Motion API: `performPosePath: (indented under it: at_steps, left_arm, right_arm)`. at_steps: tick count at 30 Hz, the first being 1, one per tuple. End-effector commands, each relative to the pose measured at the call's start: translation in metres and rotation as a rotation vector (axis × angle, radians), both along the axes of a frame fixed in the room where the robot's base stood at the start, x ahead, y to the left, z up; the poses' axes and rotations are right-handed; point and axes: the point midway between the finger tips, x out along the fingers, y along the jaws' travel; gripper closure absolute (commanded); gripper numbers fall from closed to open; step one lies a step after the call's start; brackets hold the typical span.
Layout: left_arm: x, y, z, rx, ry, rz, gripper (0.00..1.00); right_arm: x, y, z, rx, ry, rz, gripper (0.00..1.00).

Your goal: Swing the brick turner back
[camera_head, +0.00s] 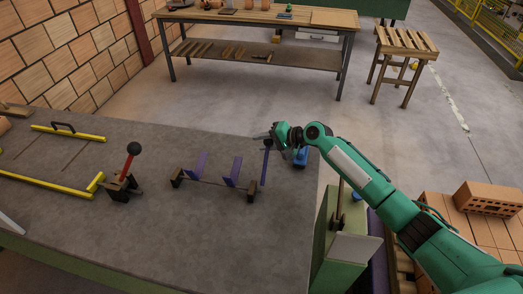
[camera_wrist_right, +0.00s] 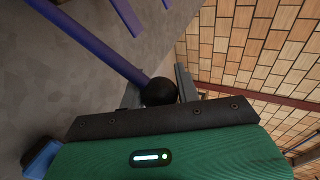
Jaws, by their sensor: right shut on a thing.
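The brick turner (camera_head: 213,183) sits on the grey table. It has two upright purple paddles, dark end blocks and a purple lever (camera_head: 265,165) at its right end. In the head view the lever stands nearly upright. My right gripper (camera_head: 270,139) is at the top of the lever. In the right wrist view its two grey fingers are shut on the black knob (camera_wrist_right: 160,91) at the end of the purple lever (camera_wrist_right: 92,42). In the head view the knob is mostly hidden by the gripper. My left gripper does not show.
A blue object (camera_head: 301,158) lies near my right gripper at the table's right edge. Bricks (camera_head: 488,198) are stacked at the far right.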

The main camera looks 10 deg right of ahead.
Motion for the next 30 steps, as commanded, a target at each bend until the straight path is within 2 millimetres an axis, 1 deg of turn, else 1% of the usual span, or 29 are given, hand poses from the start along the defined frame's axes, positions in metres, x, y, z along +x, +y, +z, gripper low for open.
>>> performPosePath:
  at_steps: [1, 3, 12, 18, 30]
  left_arm:
    - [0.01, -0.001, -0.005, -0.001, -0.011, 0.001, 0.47]
    - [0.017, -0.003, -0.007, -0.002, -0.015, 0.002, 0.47]
    - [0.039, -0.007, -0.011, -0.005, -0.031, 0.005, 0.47]
    - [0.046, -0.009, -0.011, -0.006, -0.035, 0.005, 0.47]
    - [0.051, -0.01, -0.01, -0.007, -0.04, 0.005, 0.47]
  right_arm:
    - [0.005, -0.001, -0.01, 0.017, 0.039, -0.002, 1.0]
    - [0.01, -0.003, -0.016, 0.039, 0.091, 0.0, 1.0]
    - [0.024, -0.009, -0.039, 0.104, 0.254, 0.001, 1.0]
    - [0.028, -0.011, -0.046, 0.127, 0.308, 0.0, 1.0]
    - [0.028, -0.011, -0.049, 0.133, 0.33, 0.001, 1.0]
